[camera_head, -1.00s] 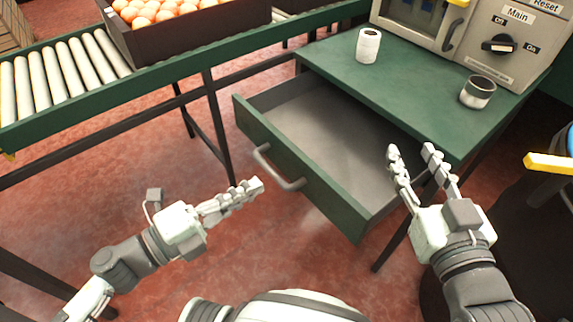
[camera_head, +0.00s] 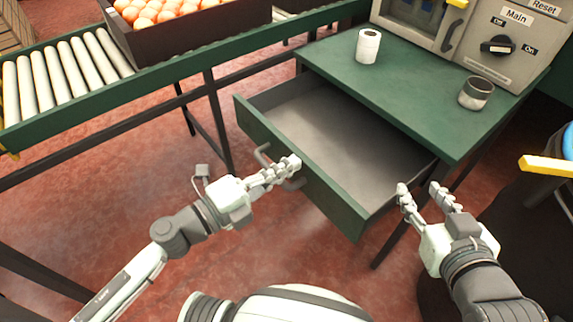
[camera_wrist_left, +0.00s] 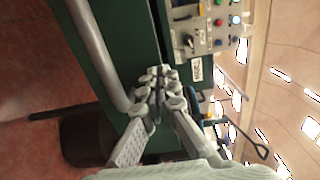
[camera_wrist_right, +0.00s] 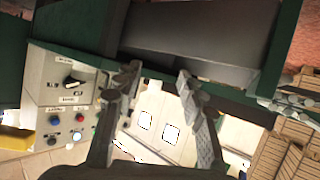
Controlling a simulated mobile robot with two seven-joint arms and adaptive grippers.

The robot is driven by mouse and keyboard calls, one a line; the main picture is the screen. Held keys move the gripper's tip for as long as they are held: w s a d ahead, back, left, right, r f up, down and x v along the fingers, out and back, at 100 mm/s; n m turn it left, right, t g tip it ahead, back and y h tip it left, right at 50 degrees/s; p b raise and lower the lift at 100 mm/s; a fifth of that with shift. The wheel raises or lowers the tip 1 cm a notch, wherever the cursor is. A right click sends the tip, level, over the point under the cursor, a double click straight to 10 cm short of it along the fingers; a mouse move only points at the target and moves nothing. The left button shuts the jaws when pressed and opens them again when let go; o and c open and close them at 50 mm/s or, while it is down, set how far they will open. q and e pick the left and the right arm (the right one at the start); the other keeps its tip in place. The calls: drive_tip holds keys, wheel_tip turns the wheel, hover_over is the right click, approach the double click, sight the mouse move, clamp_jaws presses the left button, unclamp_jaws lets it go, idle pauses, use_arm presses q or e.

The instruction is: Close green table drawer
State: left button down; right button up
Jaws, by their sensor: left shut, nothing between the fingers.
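The green table drawer (camera_head: 330,192) is pulled out from under the green table (camera_head: 420,90), and its grey inside looks empty. Its grey bar handle (camera_head: 262,158) is on the front panel, partly hidden by my left gripper (camera_head: 292,164). My left gripper is shut and empty at the drawer front by the handle; whether it touches is unclear. In the left wrist view the handle (camera_wrist_left: 100,55) runs beside the closed fingers (camera_wrist_left: 155,80). My right gripper (camera_head: 422,190) is open and empty, just right of the drawer's front right corner. The drawer also shows in the right wrist view (camera_wrist_right: 200,40).
A white roll (camera_head: 368,47) and a grey-white cup (camera_head: 476,93) stand on the tabletop before a control panel (camera_head: 505,45). A roller conveyor (camera_head: 65,80) with a crate of oranges (camera_head: 190,28) is at the upper left. A yellow-topped object (camera_head: 545,163) is at far right.

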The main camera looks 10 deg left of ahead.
sight(300, 158)
use_arm(q)
drive_tip(key=x, duration=0.1)
drive_tip(key=p+x, duration=0.2)
drive_tip(key=shift+w+d+r, duration=0.2)
drive_tip(key=shift+w+r, duration=0.05)
drive_tip(key=p+x, duration=0.2)
drive_tip(key=x, duration=0.3)
drive_tip(key=shift+w+d, duration=0.15)
drive_tip(key=shift+w, duration=0.1)
drive_tip(key=p+x, duration=0.1)
drive_tip(key=x, duration=0.6)
drive_tip(key=shift+w+d+f, duration=0.1)
drive_tip(key=shift+f, duration=0.05)
drive_tip(key=shift+x, duration=0.75)
use_arm(e)
drive_tip(key=s+d+f+m+g+h, duration=0.1)
drive_tip(key=s+d+f+g+h, duration=0.3)
drive_tip(key=s+d+f+g, duration=0.5)
drive_tip(key=shift+s+d+f+m, duration=0.3)
drive_tip(key=shift+s+d+f, duration=1.35)
drive_tip(key=shift+d+f, duration=0.2)
